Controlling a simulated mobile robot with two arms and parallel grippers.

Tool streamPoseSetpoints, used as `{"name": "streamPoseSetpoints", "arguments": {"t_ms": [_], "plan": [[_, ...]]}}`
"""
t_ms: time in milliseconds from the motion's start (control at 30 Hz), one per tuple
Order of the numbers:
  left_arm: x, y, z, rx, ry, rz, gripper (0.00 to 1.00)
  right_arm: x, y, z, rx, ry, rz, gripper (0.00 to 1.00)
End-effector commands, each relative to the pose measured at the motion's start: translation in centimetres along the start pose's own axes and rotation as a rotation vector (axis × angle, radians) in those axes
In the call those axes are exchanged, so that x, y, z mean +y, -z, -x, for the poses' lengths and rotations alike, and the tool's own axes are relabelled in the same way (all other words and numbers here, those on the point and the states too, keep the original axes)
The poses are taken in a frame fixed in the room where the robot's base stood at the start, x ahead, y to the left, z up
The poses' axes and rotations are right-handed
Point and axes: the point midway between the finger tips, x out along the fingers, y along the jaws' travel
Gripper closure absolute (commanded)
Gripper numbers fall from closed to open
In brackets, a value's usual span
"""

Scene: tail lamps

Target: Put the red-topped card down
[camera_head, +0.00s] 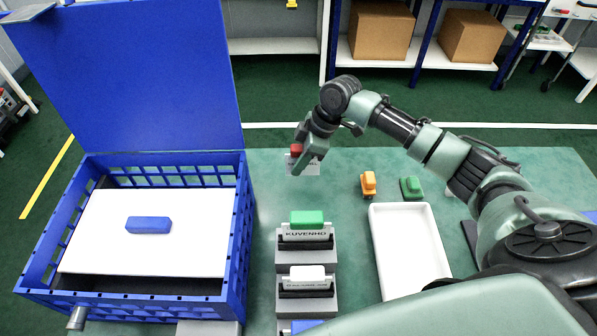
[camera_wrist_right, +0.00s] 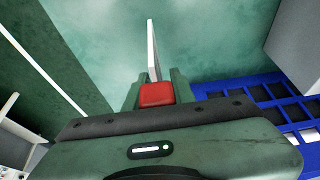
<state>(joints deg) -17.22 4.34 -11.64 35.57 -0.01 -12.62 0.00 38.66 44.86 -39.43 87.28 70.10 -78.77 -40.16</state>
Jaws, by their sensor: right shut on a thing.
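The red-topped card (camera_head: 297,149) is in my right gripper (camera_head: 305,160), past the far end of the row of card stands. Its red top sits between the fingers and its pale card hangs below. In the right wrist view the red top (camera_wrist_right: 157,94) is between the two green fingers (camera_wrist_right: 155,92), with the thin white card (camera_wrist_right: 152,50) sticking out beyond them over the green table. I cannot tell whether the card touches the table. My left gripper is not in view.
Grey stands hold a green-topped card (camera_head: 307,218) and a white-topped card (camera_head: 307,273). An open blue crate (camera_head: 240,230) with a blue block (camera_head: 149,225) on a white panel is left. A white tray (camera_head: 445,268), orange car (camera_head: 368,183) and green car (camera_head: 411,187) are right.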

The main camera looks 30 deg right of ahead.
Motion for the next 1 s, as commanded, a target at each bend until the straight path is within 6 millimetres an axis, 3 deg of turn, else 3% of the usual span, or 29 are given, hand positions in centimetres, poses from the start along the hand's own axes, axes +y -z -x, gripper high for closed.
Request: {"name": "streamPoseSetpoints", "arguments": {"t_ms": [367,733,767,800,833,1000], "plan": [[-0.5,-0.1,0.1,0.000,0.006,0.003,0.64,0.0,-1.7,-4.0,-0.001,0.001,-0.002,1.00],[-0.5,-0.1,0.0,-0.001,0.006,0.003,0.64,0.0,-1.8,-4.4,0.000,0.000,0.000,1.00],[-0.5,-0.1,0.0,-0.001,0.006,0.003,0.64,0.0,-1.8,-4.4,0.000,-0.001,0.000,0.70],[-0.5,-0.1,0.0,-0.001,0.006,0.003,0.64,0.0,-1.8,-4.4,0.000,-0.001,0.000,0.59],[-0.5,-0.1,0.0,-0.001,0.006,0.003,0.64,0.0,-1.8,-4.4,0.000,-0.001,0.000,0.54],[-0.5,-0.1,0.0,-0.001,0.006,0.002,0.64,0.0,-1.8,-4.4,0.000,0.000,0.000,0.54]]}}
